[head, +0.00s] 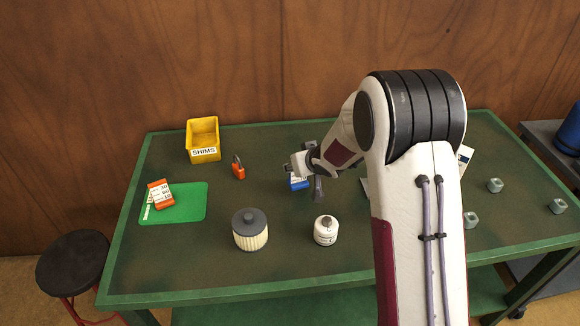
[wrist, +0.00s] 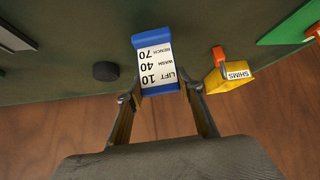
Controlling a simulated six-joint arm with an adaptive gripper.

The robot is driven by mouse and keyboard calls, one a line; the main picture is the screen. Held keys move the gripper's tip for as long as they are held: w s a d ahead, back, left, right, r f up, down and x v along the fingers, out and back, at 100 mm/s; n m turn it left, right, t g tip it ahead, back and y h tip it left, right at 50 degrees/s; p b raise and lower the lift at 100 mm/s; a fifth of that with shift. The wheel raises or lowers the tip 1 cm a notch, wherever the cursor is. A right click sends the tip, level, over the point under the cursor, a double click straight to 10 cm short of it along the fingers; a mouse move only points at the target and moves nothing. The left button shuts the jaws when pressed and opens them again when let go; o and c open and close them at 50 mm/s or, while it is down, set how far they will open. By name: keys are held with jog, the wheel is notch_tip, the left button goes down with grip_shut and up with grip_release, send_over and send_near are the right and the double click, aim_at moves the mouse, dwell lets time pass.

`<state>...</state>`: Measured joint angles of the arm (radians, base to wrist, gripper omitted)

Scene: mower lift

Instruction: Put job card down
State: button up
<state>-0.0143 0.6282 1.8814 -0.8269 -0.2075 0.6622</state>
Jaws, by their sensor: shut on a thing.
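The job card is a white card in a blue holder (wrist: 157,62), printed LIFT 10, WASH 40, BENCH 70. My gripper (wrist: 160,98) is shut on its near end, one finger on each side. In the head view my gripper (head: 303,176) is over the middle back of the bench, and the blue holder (head: 299,184) shows partly below it, the rest hidden by the fingers. I cannot tell whether the card touches the bench top. A second card, in an orange holder (head: 160,194), lies on the green mat (head: 190,208) at left.
A yellow SHIMS bin (head: 202,135) and a red-orange padlock (head: 238,168) stand left of my gripper. A ribbed filter (head: 250,232) and a white canister (head: 326,230) stand in front. Several metal nuts (head: 494,185) lie at right. Bench top between padlock and card is clear.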

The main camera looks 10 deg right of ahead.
jog(key=shift+a, duration=0.1)
jog(key=a+r+n+g+y, duration=0.2)
jog(key=a+n, duration=0.3)
jog(key=a, duration=1.5)
jog(key=shift+s+a+r+y, duration=0.3)
jog(key=shift+a+r+y, duration=0.1)
jog(key=shift+y, duration=0.5)
jog(key=s+a+r+n, duration=0.1)
jog(key=a, duration=0.3)
jog(key=s+a+r+n+g+y, duration=0.1)
jog(key=a, duration=0.4)
jog(key=s+a+r+n, duration=0.1)
jog(key=a+r, duration=0.1)
jog(key=a, duration=0.3)
jog(key=shift+a+g+y, duration=0.15)
jog(key=shift+g+y, duration=0.15)
jog(key=shift+w+a+r, duration=0.1)
jog(key=shift+a+r, duration=0.1)
jog(key=shift+w+d+r+m+t+h, duration=0.25)
jog(key=shift+m+t+h, duration=0.25)
jog(key=shift+m, duration=0.2)
jog(key=shift+f, duration=0.1)
